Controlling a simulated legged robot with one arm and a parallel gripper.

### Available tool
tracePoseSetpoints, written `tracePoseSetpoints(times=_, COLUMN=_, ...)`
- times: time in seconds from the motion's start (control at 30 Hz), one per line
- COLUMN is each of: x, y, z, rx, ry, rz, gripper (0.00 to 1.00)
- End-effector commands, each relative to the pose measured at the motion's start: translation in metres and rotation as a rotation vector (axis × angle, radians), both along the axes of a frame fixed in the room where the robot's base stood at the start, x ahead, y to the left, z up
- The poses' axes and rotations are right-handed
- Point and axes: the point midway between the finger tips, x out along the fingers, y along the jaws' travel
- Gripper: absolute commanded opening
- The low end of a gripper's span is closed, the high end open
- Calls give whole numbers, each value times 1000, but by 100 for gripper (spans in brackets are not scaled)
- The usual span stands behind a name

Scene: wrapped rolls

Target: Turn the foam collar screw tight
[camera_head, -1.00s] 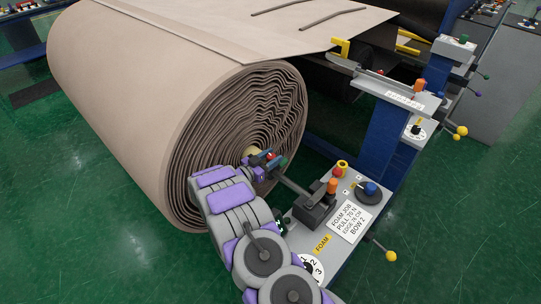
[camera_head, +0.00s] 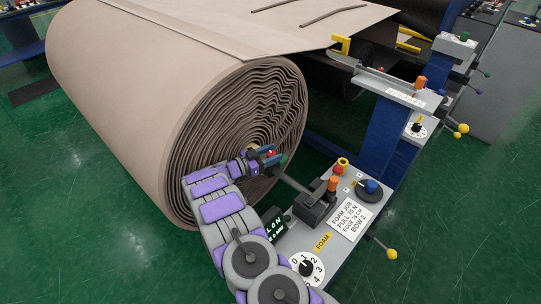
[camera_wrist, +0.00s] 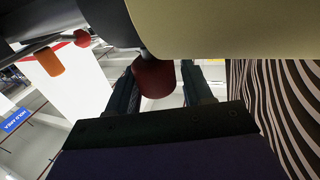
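The foam roll (camera_head: 130,100) is a large beige roll with a wavy layered end face. At its core, a small red knob (camera_head: 271,153), apparently the collar screw, sits beside a pale core end. My gripper (camera_head: 262,157) is at the core, small and partly hidden by my arm. In the wrist view the dark red knob (camera_wrist: 154,78) hangs on a short stem between the two dark fingers of my gripper (camera_wrist: 160,80). A gap shows on both sides of the knob, so the fingers are apart. The cream core or collar (camera_wrist: 225,28) fills the top right.
A grey control panel (camera_head: 330,255) stands right of my arm, with an orange-topped lever (camera_head: 333,184), a blue knob (camera_head: 371,187), a red button (camera_head: 342,163) and a numbered dial (camera_head: 306,268). A metal bar runs from the lever block to the core. Green floor is open at left.

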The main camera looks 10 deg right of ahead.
Motion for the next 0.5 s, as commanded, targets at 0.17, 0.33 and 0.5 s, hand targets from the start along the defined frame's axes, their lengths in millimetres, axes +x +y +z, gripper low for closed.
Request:
tracePoseSetpoints(times=0.17, x=-1, y=1, z=0, rx=-1, ry=0, rz=0, gripper=64)
tracePoseSetpoints(times=0.33, x=-1, y=1, z=0, rx=-1, ry=1, rz=-2, gripper=64)
tracePoseSetpoints(times=0.5, x=-1, y=1, z=6, rx=-1, ry=1, rz=-2, gripper=64)
